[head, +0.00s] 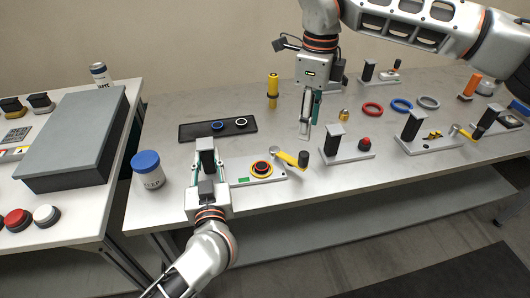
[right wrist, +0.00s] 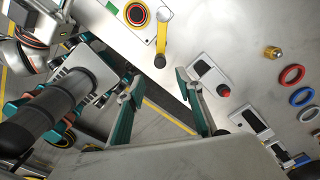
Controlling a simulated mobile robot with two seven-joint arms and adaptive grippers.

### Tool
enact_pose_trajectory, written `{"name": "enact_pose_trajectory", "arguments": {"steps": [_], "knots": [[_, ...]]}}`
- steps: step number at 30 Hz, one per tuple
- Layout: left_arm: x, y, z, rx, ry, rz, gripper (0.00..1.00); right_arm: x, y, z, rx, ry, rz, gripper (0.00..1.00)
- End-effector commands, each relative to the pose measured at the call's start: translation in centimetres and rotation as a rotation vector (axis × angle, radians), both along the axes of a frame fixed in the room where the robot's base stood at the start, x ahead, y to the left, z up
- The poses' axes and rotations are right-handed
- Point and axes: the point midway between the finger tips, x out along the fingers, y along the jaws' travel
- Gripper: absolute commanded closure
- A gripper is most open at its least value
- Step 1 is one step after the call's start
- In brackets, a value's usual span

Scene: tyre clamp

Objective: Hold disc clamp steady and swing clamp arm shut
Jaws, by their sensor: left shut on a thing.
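The disc clamp's pale base plate (head: 240,173) lies near the table's front edge, with a yellow-ringed dark disc (head: 262,168) on it. The yellow clamp arm (head: 288,158) points right, off to the side of the disc, with a black knob (head: 303,159) at its end. My left gripper (head: 206,174) is shut on the black upright post (head: 205,148) at the clamp's left. My right gripper (head: 304,133) points down behind and above the knob, apart from it. In the right wrist view its fingers (right wrist: 157,80) are spread and empty, and the clamp arm (right wrist: 163,27) shows beyond them.
A fixture with a black post (head: 334,138) and red button (head: 364,142) stands close right of the knob. A blue-lidded jar (head: 147,168) is left of my left gripper. A black tray (head: 190,132) with rings and a yellow cylinder (head: 272,88) are behind. Coloured rings (head: 372,108) lie right.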

Motion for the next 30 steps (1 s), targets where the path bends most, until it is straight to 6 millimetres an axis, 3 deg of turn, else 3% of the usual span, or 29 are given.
{"name": "enact_pose_trajectory", "arguments": {"steps": [12,17,23,30], "knots": [[0.0,0.0,0.0,0.000,0.000,0.000,0.95,0.0,-0.2,0.8,-0.002,-0.005,0.420,0.64],[0.0,0.0,0.0,0.000,0.000,-0.001,0.95,0.0,-0.2,0.6,-0.001,-0.005,0.500,0.64],[0.0,0.0,0.0,0.000,0.000,-0.001,0.95,-0.1,-0.2,-1.9,0.000,-0.001,0.507,0.64],[0.0,0.0,0.0,0.000,0.000,-0.001,0.95,-0.1,-0.2,-6.5,0.000,-0.002,0.506,0.64]]}}
